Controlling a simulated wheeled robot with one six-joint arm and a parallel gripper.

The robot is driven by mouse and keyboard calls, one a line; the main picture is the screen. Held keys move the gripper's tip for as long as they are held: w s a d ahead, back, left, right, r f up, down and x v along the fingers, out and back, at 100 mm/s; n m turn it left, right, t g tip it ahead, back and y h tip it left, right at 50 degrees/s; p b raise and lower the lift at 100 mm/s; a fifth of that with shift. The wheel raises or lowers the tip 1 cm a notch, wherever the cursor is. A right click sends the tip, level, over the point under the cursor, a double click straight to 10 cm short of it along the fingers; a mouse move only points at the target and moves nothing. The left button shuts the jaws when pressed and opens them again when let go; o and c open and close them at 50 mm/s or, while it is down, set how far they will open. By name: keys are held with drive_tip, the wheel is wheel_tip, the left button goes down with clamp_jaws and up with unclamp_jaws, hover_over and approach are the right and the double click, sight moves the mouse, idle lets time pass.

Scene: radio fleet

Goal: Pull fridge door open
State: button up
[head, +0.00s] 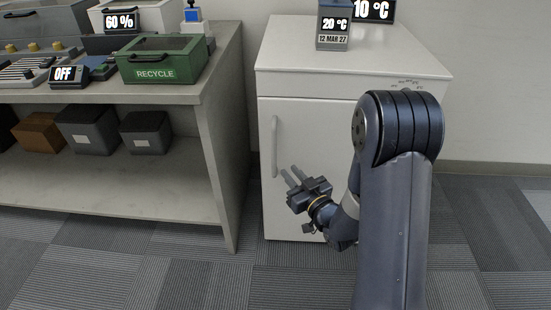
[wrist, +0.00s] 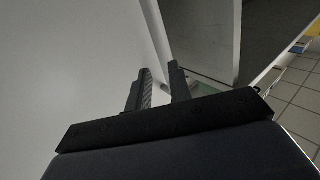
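The white fridge (head: 353,100) stands against the wall, and its door (head: 315,130) looks closed. A pale upright handle (head: 275,148) runs along the door's left edge. My gripper (head: 289,176) is in front of the door, by the handle's lower end and a little to its right. Its two fingers are apart with nothing clearly held. In the wrist view the gripper (wrist: 160,85) points along the white door (wrist: 75,60). A pale bar (wrist: 155,35), likely the handle, shows just beyond the fingertips. I cannot tell whether they touch it.
A grey table (head: 215,100) with a lower shelf stands left of the fridge across a narrow gap. It carries a green recycle box (head: 162,60) and several devices. Temperature displays (head: 333,25) stand on the fridge. Carpet floor in front is clear.

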sight(275, 155)
drive_tip(key=b+x, duration=0.1)
drive_tip(key=x, duration=0.9)
drive_tip(key=shift+c, duration=0.2)
clamp_jaws()
